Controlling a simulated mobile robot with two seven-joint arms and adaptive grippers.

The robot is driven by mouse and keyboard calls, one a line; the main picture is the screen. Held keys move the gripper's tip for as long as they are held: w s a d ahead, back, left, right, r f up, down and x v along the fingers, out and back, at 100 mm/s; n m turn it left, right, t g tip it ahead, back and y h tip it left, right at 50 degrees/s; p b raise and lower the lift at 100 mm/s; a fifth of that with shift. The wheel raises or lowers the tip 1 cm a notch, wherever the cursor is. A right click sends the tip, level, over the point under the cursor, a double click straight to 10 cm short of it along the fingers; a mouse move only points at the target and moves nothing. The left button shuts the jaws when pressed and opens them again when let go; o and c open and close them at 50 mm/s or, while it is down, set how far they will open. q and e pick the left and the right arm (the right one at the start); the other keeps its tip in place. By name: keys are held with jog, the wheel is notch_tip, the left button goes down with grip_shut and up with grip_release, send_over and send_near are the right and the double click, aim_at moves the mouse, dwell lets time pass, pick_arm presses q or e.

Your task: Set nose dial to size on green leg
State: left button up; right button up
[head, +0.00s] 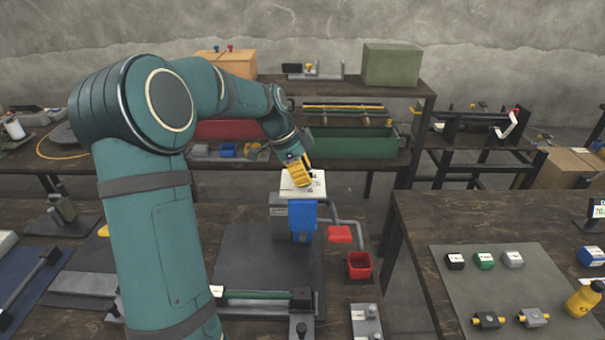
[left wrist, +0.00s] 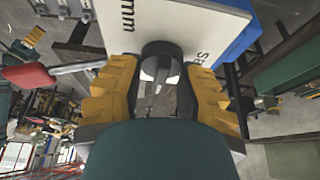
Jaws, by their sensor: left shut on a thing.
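A rivet press with a white top plate (head: 312,186) and a blue front part (head: 302,216) stands on the middle bench. My left gripper (head: 299,172) has yellow fingers and is at the white plate from above. In the left wrist view, the left gripper (left wrist: 162,85) is shut around a round black knob, the nose dial (left wrist: 162,49), beside the white plate (left wrist: 185,20) with printing. The dial's setting cannot be read. A green bar, apparently the green leg (head: 258,294), lies in front of the press with a white tag at its left end. My right gripper is not in view.
A shelf with boxes stands behind. A gap separates the benches.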

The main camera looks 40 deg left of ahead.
pick_arm(q)
jog(key=shift+f+m+g, duration=0.25)
jog(key=shift+m+g, duration=0.15)
jog(key=shift+m, duration=0.5)
jog(key=shift+s, duration=0.1)
jog(key=o, duration=1.2)
jog(key=shift+o, duration=0.2)
jog(key=shift+r, duration=0.1)
jog(key=shift+r, duration=0.1)
jog(key=v, duration=1.2)
jog(key=shift+a, duration=0.25)
jog(key=shift+d+f, duration=0.1)
jog(key=shift+f, duration=0.15)
